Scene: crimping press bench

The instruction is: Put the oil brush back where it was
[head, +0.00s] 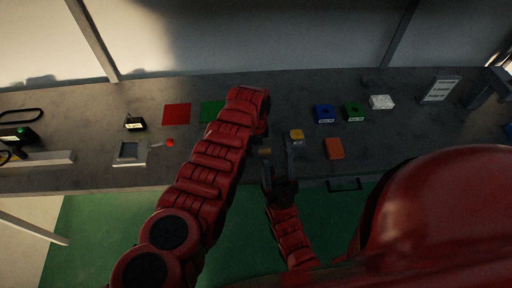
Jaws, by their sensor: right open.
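My right gripper (279,168) is at the front edge of the bench, with its fingers apart. A small brown-orange piece (265,151) shows just beyond its left finger, and a yellow block (296,134) lies just beyond its right finger. I cannot tell whether either belongs to the oil brush, and I cannot pick the brush out for sure. My left arm reaches across the bench from the lower left. Its far end covers the middle of the bench, and its gripper does not show.
On the grey bench (90,110) lie a red mat (177,114) and a green mat (212,111). A blue box (324,113), a green box (354,112), a white block (381,102) and an orange block (334,148) are to the right. A grey device (130,152) stands left.

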